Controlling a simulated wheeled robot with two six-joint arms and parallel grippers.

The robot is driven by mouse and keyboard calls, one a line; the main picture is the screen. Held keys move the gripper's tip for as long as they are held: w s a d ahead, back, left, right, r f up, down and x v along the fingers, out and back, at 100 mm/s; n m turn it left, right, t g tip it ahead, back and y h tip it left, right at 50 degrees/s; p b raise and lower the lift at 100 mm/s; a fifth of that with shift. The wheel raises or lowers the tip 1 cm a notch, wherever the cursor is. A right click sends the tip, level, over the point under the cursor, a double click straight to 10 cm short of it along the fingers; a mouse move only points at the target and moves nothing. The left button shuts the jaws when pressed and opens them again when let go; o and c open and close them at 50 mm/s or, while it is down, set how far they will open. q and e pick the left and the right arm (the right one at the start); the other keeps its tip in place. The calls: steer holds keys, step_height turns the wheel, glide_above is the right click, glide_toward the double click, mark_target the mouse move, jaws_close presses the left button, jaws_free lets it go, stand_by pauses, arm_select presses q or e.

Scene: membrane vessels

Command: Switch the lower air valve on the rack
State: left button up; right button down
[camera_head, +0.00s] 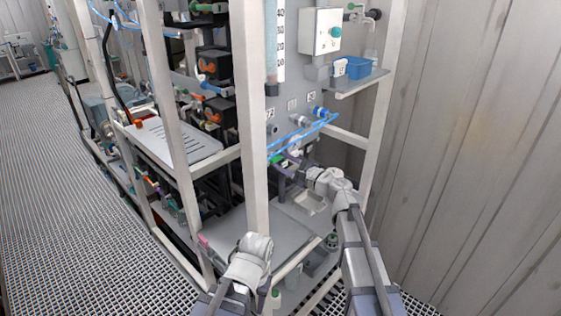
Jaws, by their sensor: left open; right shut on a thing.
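The rack (251,120) stands in the middle of the view. Its grey panel carries a blue fitting (320,111) and a grey fitting (301,121) with blue tubing (312,130). Below them a small valve with a green part (278,158) shows at the panel's lower edge. My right gripper (284,166) is at this valve, shut on it; the fingertips and the handle's position are small and partly hidden. My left gripper (206,246) is low at the front of the rack, open, beside the lower shelf and away from the valve; its fingers are hard to make out.
A white upright post stands between my two grippers. A lower grey shelf (226,226) lies beneath the valve area. A white box (320,31) and a small shelf with a blue container (358,68) are above. A corrugated wall (470,150) is at right; grated floor (75,230) is free at left.

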steer(key=shift+n, duration=0.4)
steer(key=n, duration=0.3)
steer(key=shift+s, duration=0.1)
steer(key=n, duration=0.3)
steer(key=shift+f+n, duration=0.1)
steer(key=shift+n, duration=4.1)
steer(key=c, duration=0.5)
jaws_free()
